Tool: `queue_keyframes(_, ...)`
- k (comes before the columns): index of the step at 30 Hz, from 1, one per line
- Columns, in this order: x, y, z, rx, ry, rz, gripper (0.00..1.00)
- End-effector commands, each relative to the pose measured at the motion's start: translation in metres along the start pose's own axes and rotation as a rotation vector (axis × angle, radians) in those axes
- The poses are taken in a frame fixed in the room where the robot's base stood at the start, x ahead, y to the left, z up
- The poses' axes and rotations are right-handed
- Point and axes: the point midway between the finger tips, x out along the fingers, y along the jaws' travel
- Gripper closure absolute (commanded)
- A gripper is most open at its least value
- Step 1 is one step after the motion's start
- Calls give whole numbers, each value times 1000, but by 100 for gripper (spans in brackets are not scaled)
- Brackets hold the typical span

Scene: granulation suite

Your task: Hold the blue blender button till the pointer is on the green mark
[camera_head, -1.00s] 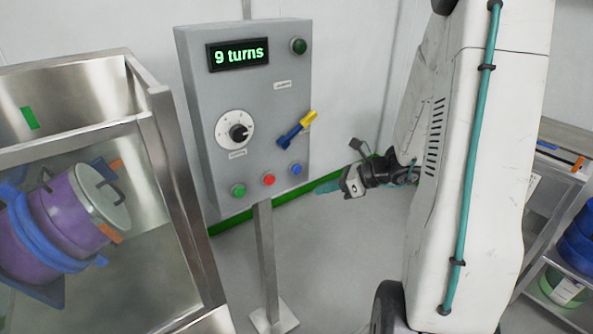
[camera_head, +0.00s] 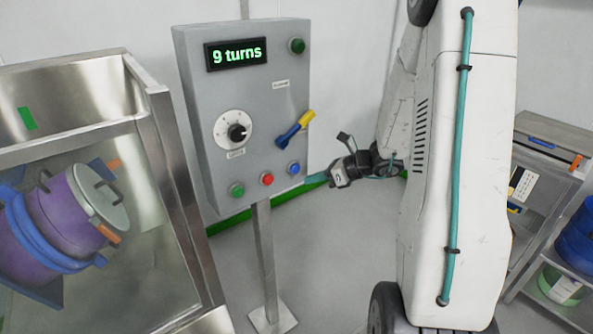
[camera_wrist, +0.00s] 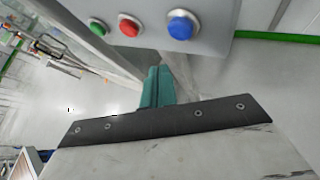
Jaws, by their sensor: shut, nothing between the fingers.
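The blue button (camera_head: 294,168) is at the lower right of the grey control panel (camera_head: 215,130). It also shows in the wrist view (camera_wrist: 181,25), above and a little right of my fingertips. My gripper (camera_head: 312,180) is shut and empty, its teal fingers just right of and below the blue button in the head view. In the wrist view the shut fingers (camera_wrist: 157,85) look apart from the button. The purple drum (camera_head: 70,215) sits tilted behind the guard at left. No pointer on a green mark can be made out on it.
The panel also has a red button (camera_head: 267,179), a green button (camera_head: 237,190), a dial (camera_head: 236,131), a blue and yellow lever (camera_head: 296,130) and a display (camera_head: 237,54) reading "9 turns". A steel guard (camera_head: 160,150) stands left. Shelves (camera_head: 550,190) stand right.

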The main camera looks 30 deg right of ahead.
Motion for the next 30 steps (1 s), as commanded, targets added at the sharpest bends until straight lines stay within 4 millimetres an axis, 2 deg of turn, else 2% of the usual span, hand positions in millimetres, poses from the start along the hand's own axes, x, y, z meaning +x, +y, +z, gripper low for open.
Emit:
queue_keyframes(9,20,-14,15,0,0,1,100)
queue_keyframes(30,22,-16,16,0,0,1,100)
